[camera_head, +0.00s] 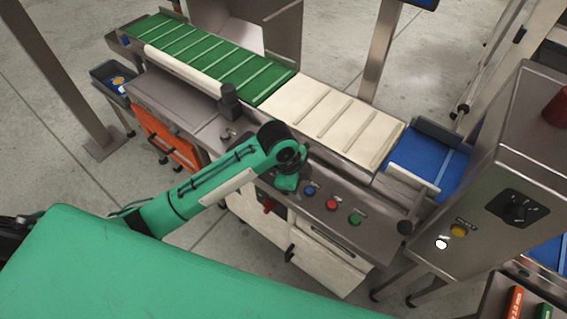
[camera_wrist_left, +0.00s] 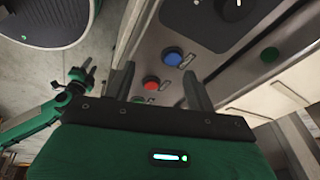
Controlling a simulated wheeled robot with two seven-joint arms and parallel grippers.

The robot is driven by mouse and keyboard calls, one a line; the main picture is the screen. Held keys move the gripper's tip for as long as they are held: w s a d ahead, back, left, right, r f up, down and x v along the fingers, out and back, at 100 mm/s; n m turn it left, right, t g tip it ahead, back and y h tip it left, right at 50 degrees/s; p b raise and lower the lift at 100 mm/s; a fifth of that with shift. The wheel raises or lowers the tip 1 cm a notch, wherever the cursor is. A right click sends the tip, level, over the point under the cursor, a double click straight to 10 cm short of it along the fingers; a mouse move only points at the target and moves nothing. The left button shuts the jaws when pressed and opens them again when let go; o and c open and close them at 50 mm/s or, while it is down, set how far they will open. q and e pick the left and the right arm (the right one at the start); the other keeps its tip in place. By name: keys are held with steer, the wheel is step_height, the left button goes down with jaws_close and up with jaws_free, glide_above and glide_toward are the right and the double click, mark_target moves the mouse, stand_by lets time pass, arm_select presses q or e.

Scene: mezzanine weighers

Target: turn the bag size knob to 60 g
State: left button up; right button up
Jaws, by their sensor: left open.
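A dark dial plate with a knob (camera_wrist_left: 237,4) carrying a white pointer is cut off at the top of the left wrist view; its marks cannot be read. In the head view my left gripper (camera_head: 287,183) hangs over the steel control panel and hides that part. Its two fingers (camera_wrist_left: 158,72) are apart and empty, beside the blue button (camera_wrist_left: 172,57) and red button (camera_wrist_left: 151,82). Another black knob (camera_head: 516,208) on a dark plate sits on the right-hand cabinet. Which is the bag size knob cannot be read. My right gripper (camera_wrist_left: 82,74) shows small in the wrist view.
The blue (camera_head: 310,190), red (camera_head: 331,205) and green (camera_head: 355,219) buttons line the panel close to my left gripper. A red switch (camera_head: 268,205) is on the front below. Green (camera_head: 210,55) and white (camera_head: 335,117) belts run behind. A yellow button (camera_head: 458,230) is on the cabinet.

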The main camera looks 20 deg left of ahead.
arm_select(q)
steer(key=w+a+r+m+g+y, duration=0.1)
steer(key=w+a+r+m+y, duration=0.2)
steer(key=w+a+r+m, duration=0.5)
steer(key=shift+n, duration=0.6)
steer(key=f, duration=0.8)
steer(key=d+f, duration=0.1)
steer(key=f, duration=0.3)
steer(key=shift+f, duration=0.25)
arm_select(e)
steer(key=s+d+f, duration=0.1)
steer(key=s+f, duration=0.6)
steer(key=f, duration=0.4)
steer(key=shift+s+d+f+g, duration=0.25)
steer(key=shift+s+f+g, duration=0.05)
steer(key=shift+s+f, duration=0.05)
arm_select(q)
steer(key=shift+c, duration=0.2)
steer(key=c, duration=0.9)
